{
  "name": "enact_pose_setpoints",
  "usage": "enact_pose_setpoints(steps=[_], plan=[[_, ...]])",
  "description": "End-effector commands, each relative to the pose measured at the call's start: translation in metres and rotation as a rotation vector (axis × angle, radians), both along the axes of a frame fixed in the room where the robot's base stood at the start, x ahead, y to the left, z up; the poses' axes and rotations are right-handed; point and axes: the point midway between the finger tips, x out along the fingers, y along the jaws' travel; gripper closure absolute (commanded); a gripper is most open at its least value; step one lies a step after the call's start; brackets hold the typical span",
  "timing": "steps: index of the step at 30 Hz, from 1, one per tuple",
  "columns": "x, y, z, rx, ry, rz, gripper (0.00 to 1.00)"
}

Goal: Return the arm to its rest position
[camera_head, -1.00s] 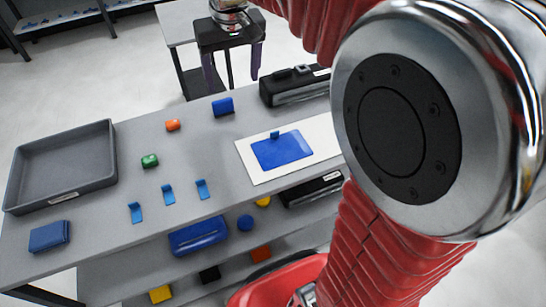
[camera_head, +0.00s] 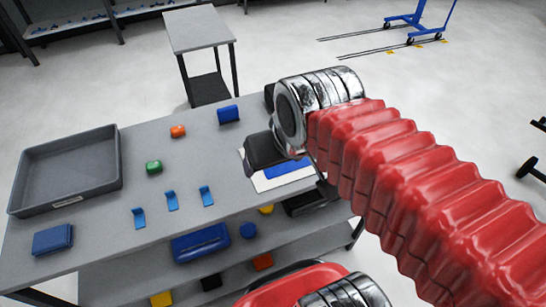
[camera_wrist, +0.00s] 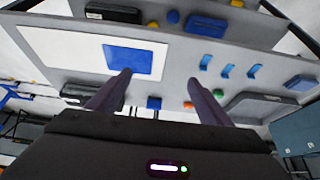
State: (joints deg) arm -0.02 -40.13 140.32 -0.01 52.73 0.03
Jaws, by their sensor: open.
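My gripper (camera_wrist: 159,80) hangs over the table in the wrist view, its two dark fingers spread apart with nothing between them. In the head view its dark body (camera_head: 264,150) shows beside my shiny wrist joint, and its fingertips are hidden. My red-sleeved arm reaches in from the lower right. A blue sheet (camera_head: 290,171) lies on a white panel (camera_head: 262,184) on the table, partly covered by my arm. In the wrist view the blue sheet (camera_wrist: 130,60) is seen near the left finger.
The grey table (camera_head: 110,215) holds an empty-looking grey tray (camera_head: 66,202), several blue clips (camera_head: 171,202), a green piece (camera_head: 153,167), an orange piece (camera_head: 178,131) and blue blocks (camera_head: 229,114). A lower shelf holds more items. A small side table (camera_head: 198,28) stands behind, with open floor right.

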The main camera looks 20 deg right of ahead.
Motion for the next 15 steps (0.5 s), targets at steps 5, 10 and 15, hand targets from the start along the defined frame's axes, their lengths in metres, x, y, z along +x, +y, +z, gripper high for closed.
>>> enact_pose_setpoints(steps=[5, 10, 15], plan=[[-0.0119, -0.0002, -0.0095, 0.000, -0.019, 0.000, 0.27], [-0.0122, -0.0002, -0.0101, 0.000, -0.019, 0.000, 0.27], [-0.0122, -0.0002, -0.0098, 0.000, -0.019, 0.000, 0.27]])
